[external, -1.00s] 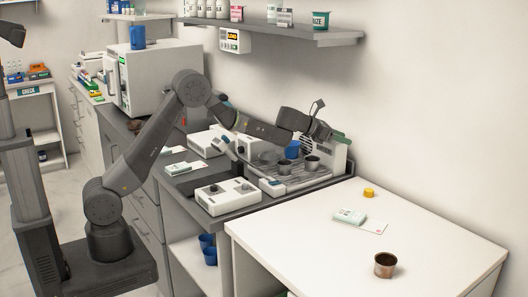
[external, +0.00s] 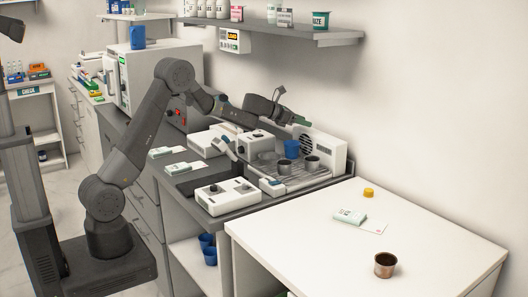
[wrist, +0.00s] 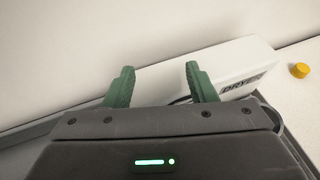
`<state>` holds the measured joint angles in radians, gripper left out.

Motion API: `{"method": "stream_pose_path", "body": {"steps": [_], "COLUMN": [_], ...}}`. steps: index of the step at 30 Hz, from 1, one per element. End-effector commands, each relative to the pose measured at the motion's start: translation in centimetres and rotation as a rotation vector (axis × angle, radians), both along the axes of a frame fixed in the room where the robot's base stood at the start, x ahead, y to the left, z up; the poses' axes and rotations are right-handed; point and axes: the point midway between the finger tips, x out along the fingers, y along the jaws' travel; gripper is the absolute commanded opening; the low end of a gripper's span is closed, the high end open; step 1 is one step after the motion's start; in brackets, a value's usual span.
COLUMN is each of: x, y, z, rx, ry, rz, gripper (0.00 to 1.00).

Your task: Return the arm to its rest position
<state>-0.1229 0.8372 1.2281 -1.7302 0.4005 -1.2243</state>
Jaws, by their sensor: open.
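My gripper (external: 299,121) is raised above the back of the grey counter, over the white dryer unit (external: 325,150) with a round fan grille. In the wrist view its two green fingers (wrist: 160,84) stand wide apart with nothing between them. The dryer's white top edge (wrist: 232,68), with dark lettering, lies beyond and below the fingers. My arm reaches from its base at the left, bent up at the elbow and sloping down towards the gripper.
A blue cup (external: 291,149) and a metal cup (external: 312,163) stand by the dryer. A white control box (external: 228,196) is in front. A wall shelf (external: 290,35) hangs above. The white table (external: 310,235) holds a copper-coloured cup (external: 385,265) and yellow cap (external: 368,192).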

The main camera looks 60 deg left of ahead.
Motion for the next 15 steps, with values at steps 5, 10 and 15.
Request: {"method": "stream_pose_path", "body": {"steps": [5, 10, 15], "x": [-1.0, -2.0, -3.1], "y": [3.7, 6.9, 10.0], "z": [0.3, 0.4, 0.6], "rx": [0.000, -0.001, 0.000], "ry": [0.000, 0.000, 0.000], "rz": [0.025, 0.045, 0.064], "gripper": [0.51, 0.51, 0.51]}}
